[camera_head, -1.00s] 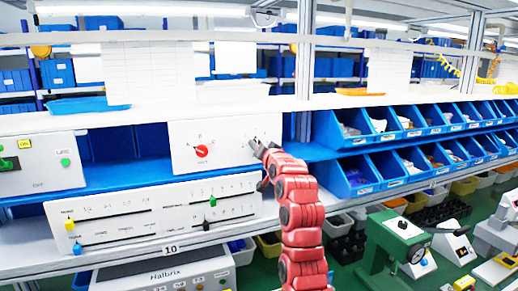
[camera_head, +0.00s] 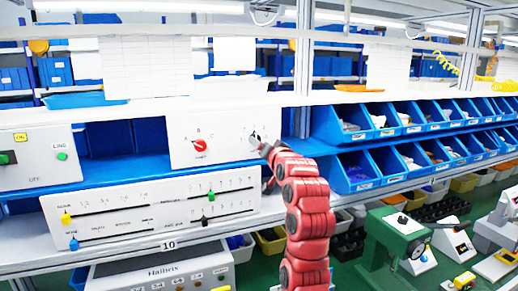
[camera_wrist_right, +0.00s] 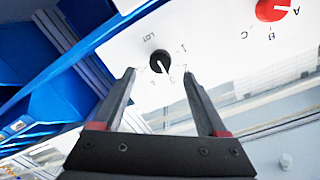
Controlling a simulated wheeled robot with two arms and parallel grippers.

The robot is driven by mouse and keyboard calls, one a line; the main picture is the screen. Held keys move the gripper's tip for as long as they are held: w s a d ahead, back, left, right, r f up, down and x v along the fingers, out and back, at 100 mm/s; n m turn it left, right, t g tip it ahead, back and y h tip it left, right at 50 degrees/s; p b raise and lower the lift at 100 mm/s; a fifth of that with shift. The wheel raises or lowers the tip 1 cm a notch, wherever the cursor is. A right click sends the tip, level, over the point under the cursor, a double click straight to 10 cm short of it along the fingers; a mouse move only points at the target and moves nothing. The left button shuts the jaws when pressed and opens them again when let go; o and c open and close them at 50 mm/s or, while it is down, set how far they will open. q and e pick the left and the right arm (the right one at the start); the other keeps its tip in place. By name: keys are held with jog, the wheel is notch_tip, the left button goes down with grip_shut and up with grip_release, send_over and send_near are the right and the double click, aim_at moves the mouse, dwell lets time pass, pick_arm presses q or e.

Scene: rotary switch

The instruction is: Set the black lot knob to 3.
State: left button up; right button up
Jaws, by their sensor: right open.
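The black lot knob (camera_wrist_right: 160,62) is a round dial with a white pointer on a white panel. In the wrist view its pointer slants down and right, toward a small numeral that looks like 3. In the head view the knob (camera_head: 254,137) sits at the panel's right side, just beyond my gripper tips. My right gripper (camera_wrist_right: 158,73) is open and empty. Its fingers lie left and right of the knob in the wrist view, with the tips slightly short of it. My left gripper is not in view.
A red knob (camera_head: 199,145) marked A, B, C is on the same panel, to the left. A slider panel (camera_head: 150,212) stands below. Blue bins (camera_head: 352,176) fill the shelf to the right. The blue shelf beside the panel is mostly clear.

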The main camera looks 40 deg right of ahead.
jog(key=b+v, duration=0.3)
jog(key=v, duration=0.9)
jog(key=shift+s, duration=0.2)
jog(key=shift+w+a, duration=0.1)
